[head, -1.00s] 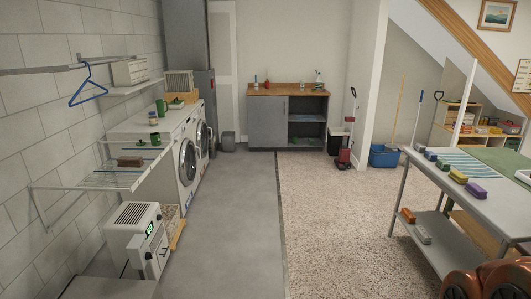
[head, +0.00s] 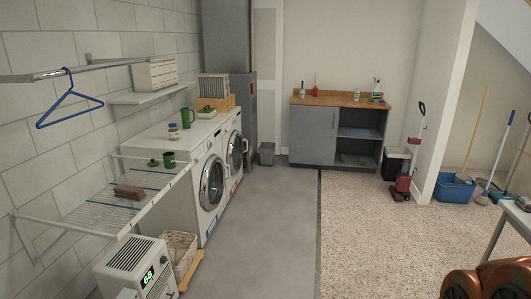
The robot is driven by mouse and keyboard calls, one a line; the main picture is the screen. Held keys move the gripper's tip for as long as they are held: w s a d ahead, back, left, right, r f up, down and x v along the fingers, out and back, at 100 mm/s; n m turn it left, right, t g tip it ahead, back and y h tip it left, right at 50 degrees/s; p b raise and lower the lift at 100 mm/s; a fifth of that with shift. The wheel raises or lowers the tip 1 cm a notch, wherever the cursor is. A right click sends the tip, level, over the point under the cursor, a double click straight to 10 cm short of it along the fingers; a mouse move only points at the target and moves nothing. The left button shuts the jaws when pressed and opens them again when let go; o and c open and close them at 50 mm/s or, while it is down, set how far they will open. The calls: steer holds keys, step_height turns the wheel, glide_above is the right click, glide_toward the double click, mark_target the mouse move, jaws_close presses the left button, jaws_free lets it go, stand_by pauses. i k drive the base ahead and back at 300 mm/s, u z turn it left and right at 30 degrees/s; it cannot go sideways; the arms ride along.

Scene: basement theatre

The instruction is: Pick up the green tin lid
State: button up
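A small low green piece (head: 154,163), which looks like a lid with a knob, sits at the far end of the wire drying rack by the washer. A green mug (head: 169,160) stands just right of it. A cream container with a green top (head: 207,109) sits on the far machine; I cannot tell which green piece is the tin lid. Small green things (head: 343,157) also lie low in the grey cabinet, too small to identify. Rounded copper-coloured parts of my arm show at the bottom right. My gripper is not in view.
The wire rack (head: 84,215) juts from the left wall, with a brown brush (head: 128,192) on it. A white heater (head: 135,264) and a crate (head: 179,255) stand below. White washers (head: 205,190) line the wall. The grey floor (head: 262,235) ahead is clear.

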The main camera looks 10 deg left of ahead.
mark_target(154, 163)
steer(key=u, duration=0.45)
steer(key=i, duration=1.85)
steer(key=u, duration=1.55)
steer(key=i, duration=1.7)
steer(key=u, duration=0.75)
